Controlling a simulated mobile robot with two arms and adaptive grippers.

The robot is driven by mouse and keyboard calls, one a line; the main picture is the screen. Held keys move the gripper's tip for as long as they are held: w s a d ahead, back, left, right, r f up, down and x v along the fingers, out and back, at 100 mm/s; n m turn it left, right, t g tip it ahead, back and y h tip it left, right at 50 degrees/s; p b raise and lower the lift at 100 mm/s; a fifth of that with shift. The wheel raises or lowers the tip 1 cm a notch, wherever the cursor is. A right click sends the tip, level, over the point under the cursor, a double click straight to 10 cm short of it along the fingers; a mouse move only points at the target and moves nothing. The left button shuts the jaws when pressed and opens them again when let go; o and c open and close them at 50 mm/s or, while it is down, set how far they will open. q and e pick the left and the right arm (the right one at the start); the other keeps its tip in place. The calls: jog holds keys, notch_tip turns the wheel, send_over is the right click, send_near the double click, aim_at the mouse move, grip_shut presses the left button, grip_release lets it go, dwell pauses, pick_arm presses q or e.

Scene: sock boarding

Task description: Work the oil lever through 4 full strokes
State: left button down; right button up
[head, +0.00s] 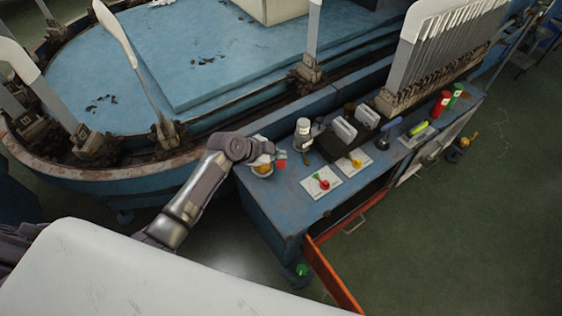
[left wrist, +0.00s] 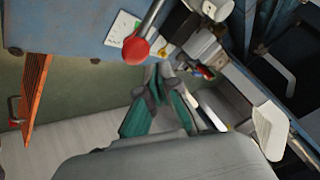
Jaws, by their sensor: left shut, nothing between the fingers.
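The oil lever (left wrist: 154,20) is a grey metal rod with a red ball knob (left wrist: 136,50) in the left wrist view. A red part (head: 281,163) that appears to be this knob shows beside my left gripper in the head view. My left gripper (head: 272,155) is at the near left corner of the blue cabinet top, above an amber jar (head: 262,169). Its green-padded fingers (left wrist: 160,70) are shut with nothing between them, and the knob appears beside the fingertips. I cannot tell whether they touch it. The lever's base is hidden. My right gripper is not in view.
The blue cabinet (head: 290,199) carries a red knob on a plate (head: 323,182), a yellow knob (head: 357,161), a clear bottle (head: 303,128) and grey blocks (head: 345,131). Sock boards (head: 135,52) surround the blue machine behind.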

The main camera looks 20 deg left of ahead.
aim_at(279, 165)
pick_arm(q)
jog(key=shift+f, duration=0.15)
dwell(0.8)
jog(key=shift+f+b, duration=0.25)
jog(key=shift+b, duration=0.1)
jog(key=shift+s+d+f+b, duration=0.15)
jog(key=shift+f+b, duration=0.65)
jog(key=shift+f, duration=0.2)
jog(key=shift+s+d+f+b, duration=0.1)
jog(key=shift+f+b, duration=0.7)
jog(key=shift+f, duration=0.2)
dwell(1.4)
jog(key=shift+f, duration=0.35)
dwell(0.4)
dwell(0.5)
jog(key=shift+w+a+r+p, duration=0.15)
jog(key=shift+r+p, duration=0.7)
jog(key=shift+r, duration=0.6)
jog(key=shift+w+a+r+p, duration=0.1)
jog(key=shift+r+p, duration=0.85)
jog(key=shift+r, duration=0.4)
